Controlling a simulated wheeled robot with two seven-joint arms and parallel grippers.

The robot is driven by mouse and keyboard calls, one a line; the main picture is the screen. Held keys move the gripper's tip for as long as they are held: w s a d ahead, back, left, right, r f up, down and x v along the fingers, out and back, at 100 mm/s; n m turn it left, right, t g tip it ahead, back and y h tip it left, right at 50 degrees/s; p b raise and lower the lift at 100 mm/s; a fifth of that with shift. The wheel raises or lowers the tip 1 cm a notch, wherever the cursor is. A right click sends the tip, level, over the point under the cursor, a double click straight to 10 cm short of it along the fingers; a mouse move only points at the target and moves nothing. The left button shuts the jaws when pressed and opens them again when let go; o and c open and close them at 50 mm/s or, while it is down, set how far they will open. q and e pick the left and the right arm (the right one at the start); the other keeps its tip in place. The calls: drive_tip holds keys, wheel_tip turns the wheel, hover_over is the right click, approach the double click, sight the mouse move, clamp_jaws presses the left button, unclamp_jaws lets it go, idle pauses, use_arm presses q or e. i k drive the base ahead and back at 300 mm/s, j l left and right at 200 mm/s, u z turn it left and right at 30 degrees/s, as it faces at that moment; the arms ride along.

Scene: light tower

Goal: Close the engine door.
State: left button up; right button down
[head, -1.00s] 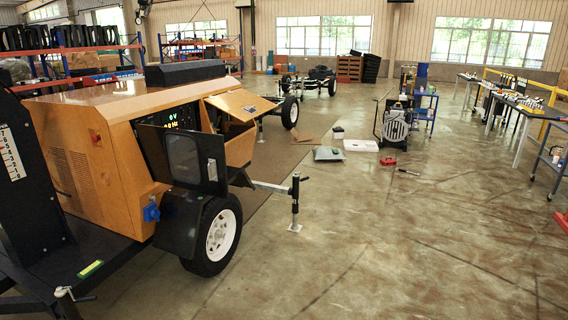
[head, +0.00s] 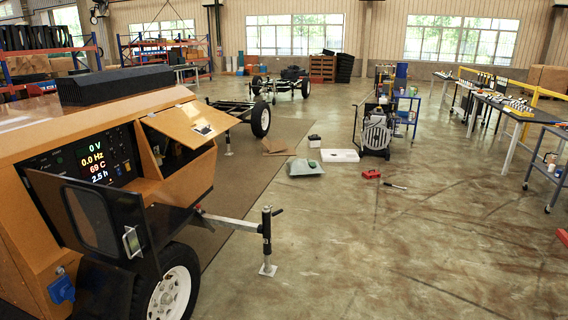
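The light tower's orange generator housing (head: 60,200) fills the left of the head view. An orange door panel (head: 190,121) with a dark latch stands open, tilted outward over a dark opening in the side of the housing; it looks like the engine door. Nearer to me, a dark door (head: 95,222) with a window and a pale handle also stands open, below and in front of the lit control panel (head: 108,158). Neither of my grippers is in view.
A wheel (head: 172,292) under a dark fender and an outrigger jack (head: 267,240) stick out beside the housing. Boxes, a grey bag (head: 304,167) and red tools (head: 371,174) lie on the floor beyond. The floor on the right is mostly clear up to the workbenches (head: 500,110).

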sight(193, 123)
drive_tip(key=i+z, duration=0.15)
drive_tip(key=i, duration=1.55)
